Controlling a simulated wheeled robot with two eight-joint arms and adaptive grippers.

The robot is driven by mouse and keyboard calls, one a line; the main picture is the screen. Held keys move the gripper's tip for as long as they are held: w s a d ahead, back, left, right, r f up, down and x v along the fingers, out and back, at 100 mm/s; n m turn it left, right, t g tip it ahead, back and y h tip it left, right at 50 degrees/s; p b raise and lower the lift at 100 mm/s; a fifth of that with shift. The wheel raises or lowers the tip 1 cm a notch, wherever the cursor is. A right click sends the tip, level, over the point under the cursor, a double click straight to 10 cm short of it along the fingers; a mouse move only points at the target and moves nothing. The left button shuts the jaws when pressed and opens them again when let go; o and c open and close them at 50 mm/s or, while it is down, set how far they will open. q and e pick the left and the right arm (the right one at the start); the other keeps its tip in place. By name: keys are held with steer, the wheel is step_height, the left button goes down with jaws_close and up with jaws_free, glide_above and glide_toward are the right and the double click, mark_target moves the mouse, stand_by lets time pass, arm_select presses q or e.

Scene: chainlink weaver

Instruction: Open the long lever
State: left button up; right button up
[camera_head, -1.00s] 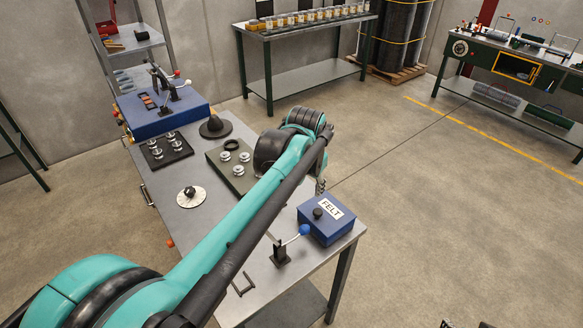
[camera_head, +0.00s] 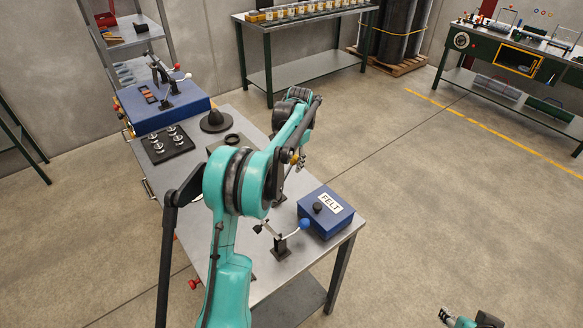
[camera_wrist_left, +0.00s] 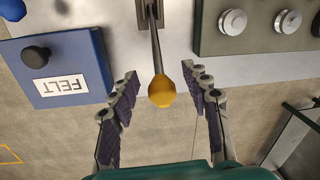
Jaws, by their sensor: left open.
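A lever with a yellow ball knob (camera_wrist_left: 161,91) and a straight dark rod (camera_wrist_left: 155,45) shows in the left wrist view. My left gripper (camera_wrist_left: 160,75) is open, with one finger on each side of the knob and a gap on both sides. In the head view my left gripper (camera_head: 300,163) is small and partly hidden. A shorter lever with a blue knob (camera_head: 305,224) stands beside the felt box. My right gripper (camera_head: 446,316) shows only partly at the bottom edge.
The blue FELT box (camera_head: 332,220) sits on the metal bench (camera_head: 335,248) near its right edge. Open floor lies right of the bench.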

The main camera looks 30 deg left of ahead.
mark_target(285, 177)
arm_select(q)
steer(key=shift+a+f, duration=0.15)
steer(key=shift+f, duration=1.25)
jaws_close()
